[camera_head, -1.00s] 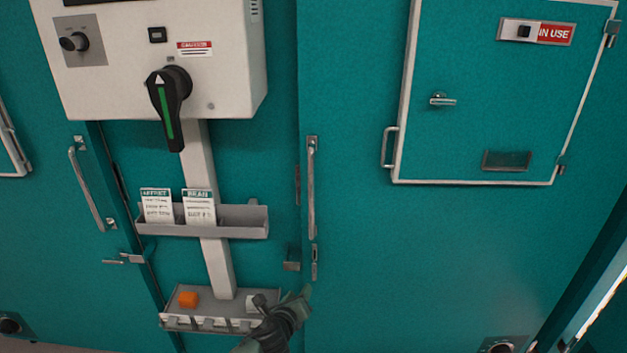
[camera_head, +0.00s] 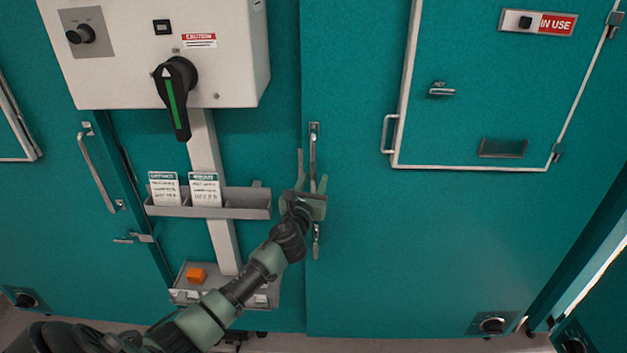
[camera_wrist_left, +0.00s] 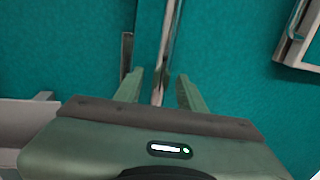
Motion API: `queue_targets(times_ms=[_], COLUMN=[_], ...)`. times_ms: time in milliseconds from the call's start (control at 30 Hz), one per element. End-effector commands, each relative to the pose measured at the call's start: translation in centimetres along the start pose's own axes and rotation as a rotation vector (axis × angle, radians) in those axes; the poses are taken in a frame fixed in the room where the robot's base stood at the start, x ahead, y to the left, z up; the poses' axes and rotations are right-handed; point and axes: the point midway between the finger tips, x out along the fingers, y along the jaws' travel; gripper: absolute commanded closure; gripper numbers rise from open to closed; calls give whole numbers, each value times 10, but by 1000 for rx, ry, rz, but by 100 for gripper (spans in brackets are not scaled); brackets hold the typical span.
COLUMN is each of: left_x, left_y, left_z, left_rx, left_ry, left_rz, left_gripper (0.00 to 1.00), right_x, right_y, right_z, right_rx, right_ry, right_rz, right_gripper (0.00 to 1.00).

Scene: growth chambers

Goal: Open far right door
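The far right door (camera_head: 400,240) is a large teal panel that stands shut in the head view. Its long upright metal handle (camera_head: 313,145) is on the door's left edge. My left gripper (camera_head: 312,183) is at the lower part of this handle, fingers pointing up. In the left wrist view the handle bar (camera_wrist_left: 168,50) runs between the two open fingers (camera_wrist_left: 160,90), with a gap visible on each side. The gripper hides the handle's lower part in the head view. My right gripper is not in view.
A small white-framed hatch (camera_head: 490,80) with its own handle is on the door. Left of it are a control box (camera_head: 130,80) with a black lever, a grey card tray (camera_head: 240,203) and a lower shelf (camera_head: 200,290). Another teal door (camera_head: 60,220) is further left.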

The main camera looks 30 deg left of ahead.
Motion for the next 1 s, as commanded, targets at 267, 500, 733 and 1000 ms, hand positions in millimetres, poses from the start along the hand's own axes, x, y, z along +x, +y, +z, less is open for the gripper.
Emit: queue_targets(times_ms=[267, 500, 733, 1000], left_x=[4, 4, 4, 4], left_y=[0, 0, 0, 0], left_z=[0, 0, -1, -1], left_rx=[-2, -2, -2, -2], left_ry=[1, 1, 1, 2], left_rz=[-1, -1, -1, -1], left_gripper=[60, 100, 100, 100], right_x=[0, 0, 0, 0], right_y=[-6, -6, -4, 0], right_z=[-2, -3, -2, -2], right_rx=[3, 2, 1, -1], right_ry=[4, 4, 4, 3], right_rz=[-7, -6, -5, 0], right_gripper=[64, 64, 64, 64])
